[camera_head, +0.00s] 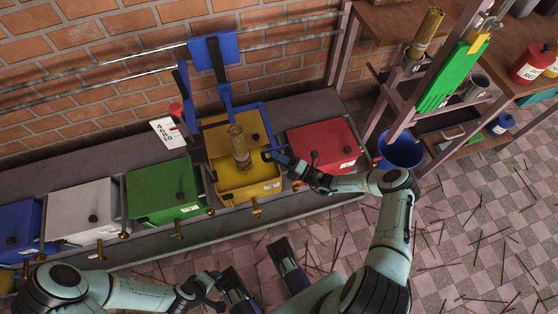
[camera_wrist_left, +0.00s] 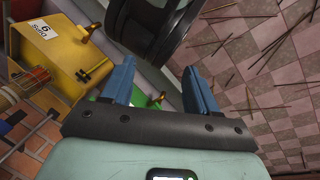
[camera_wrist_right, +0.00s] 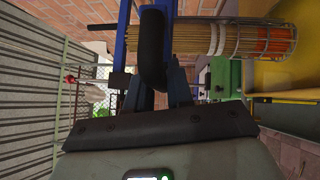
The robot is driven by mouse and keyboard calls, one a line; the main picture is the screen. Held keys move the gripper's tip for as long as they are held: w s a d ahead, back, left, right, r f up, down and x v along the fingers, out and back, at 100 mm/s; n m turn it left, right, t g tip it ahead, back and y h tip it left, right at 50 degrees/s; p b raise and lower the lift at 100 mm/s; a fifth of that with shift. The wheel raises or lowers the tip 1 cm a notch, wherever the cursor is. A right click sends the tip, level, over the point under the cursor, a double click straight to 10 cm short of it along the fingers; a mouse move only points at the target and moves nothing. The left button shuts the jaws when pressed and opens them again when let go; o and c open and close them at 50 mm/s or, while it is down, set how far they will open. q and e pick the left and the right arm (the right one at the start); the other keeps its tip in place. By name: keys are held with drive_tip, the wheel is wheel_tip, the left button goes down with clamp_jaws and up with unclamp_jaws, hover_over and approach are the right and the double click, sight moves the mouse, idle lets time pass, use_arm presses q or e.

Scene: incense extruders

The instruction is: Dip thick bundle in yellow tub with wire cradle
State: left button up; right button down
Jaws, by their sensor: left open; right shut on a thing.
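The yellow tub (camera_head: 252,190) stands in the row of tubs, its top open with yellow contents (camera_head: 226,176) showing. The thick bundle (camera_head: 239,141) of tan sticks stands nearly upright over the tub opening. In the right wrist view the bundle (camera_wrist_right: 193,40) sits in the wire cradle (camera_wrist_right: 222,39), its far end orange. Whether that end touches the yellow contents I cannot tell. My right gripper (camera_head: 270,156) is shut on the cradle's dark handle (camera_wrist_right: 151,48), beside the bundle. My left gripper (camera_wrist_left: 158,82) is open and empty, low in front of the tubs.
A red tub (camera_head: 322,146) stands right of the yellow one; green (camera_head: 163,189) and white (camera_head: 88,210) tubs stand left. A blue bucket (camera_head: 400,150) is farther right. Another stick bundle (camera_head: 426,32) stands on the wooden rack. Loose sticks litter the tiled floor.

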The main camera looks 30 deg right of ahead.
wheel_tip(320, 180, up, 6)
drive_tip(key=p, duration=0.3)
drive_tip(key=shift+r+p, duration=0.1)
drive_tip(key=shift+p, duration=0.3)
use_arm(q)
drive_tip(key=s+d+r+g, duration=0.2)
drive_tip(key=s+r, duration=0.3)
drive_tip(key=s, duration=0.1)
drive_tip(key=shift+d+h, duration=0.25)
drive_tip(key=shift+h, duration=0.15)
drive_tip(key=shift+w, duration=0.1)
use_arm(e)
drive_tip(key=c, duration=1.1)
unclamp_jaws()
drive_tip(key=shift+s, duration=0.1)
use_arm(q)
drive_tip(key=shift+r, duration=0.1)
use_arm(e)
drive_tip(key=v, duration=1.3)
drive_tip(key=shift+s+d, duration=0.1)
